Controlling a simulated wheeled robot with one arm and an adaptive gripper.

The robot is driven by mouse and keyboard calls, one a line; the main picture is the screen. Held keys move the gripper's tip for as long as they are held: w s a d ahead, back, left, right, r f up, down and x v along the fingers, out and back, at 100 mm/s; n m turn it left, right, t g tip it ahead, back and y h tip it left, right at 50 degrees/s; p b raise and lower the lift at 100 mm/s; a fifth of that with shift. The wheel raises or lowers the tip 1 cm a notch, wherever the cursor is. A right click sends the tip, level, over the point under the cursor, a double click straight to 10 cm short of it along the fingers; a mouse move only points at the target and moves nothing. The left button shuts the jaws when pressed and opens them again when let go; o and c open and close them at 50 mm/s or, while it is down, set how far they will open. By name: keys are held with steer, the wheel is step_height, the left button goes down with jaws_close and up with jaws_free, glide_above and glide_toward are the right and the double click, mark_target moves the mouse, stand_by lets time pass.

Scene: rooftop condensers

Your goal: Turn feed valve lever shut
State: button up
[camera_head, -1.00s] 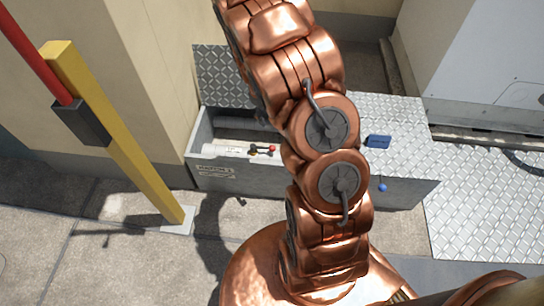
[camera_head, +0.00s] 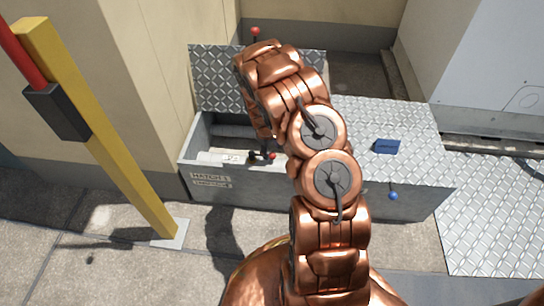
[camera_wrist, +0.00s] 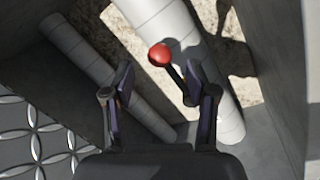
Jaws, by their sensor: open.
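The lever's red ball knob (camera_wrist: 160,54) shows in the wrist view above the gap between my fingertips. Its dark stem runs down right and meets the right finger in the picture; I cannot tell if they touch. In the head view the red knob (camera_head: 272,156) and a dark fitting (camera_head: 253,158) are inside the open hatch box (camera_head: 310,197), by a pale pipe (camera_head: 210,157). My gripper (camera_wrist: 156,84) is open, with its fingers pointing into the box. In the head view my arm hides part of the box and most of the gripper.
The raised tread-plate lid (camera_head: 212,75) stands behind the opening. A blue block (camera_head: 387,146) lies on the closed cover, and a blue ball (camera_head: 393,195) is at the box front. Another red ball (camera_head: 255,31) shows behind the lid. A yellow post (camera_head: 95,130) stands left.

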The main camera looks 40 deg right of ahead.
mark_target(272, 154)
steer(key=f, duration=0.2)
steer(key=f+b, duration=0.1)
steer(key=f, duration=0.1)
steer(key=shift+w+d+f, duration=0.1)
steer(key=shift+w+d, duration=0.1)
steer(key=shift+d, duration=0.2)
jaws_close()
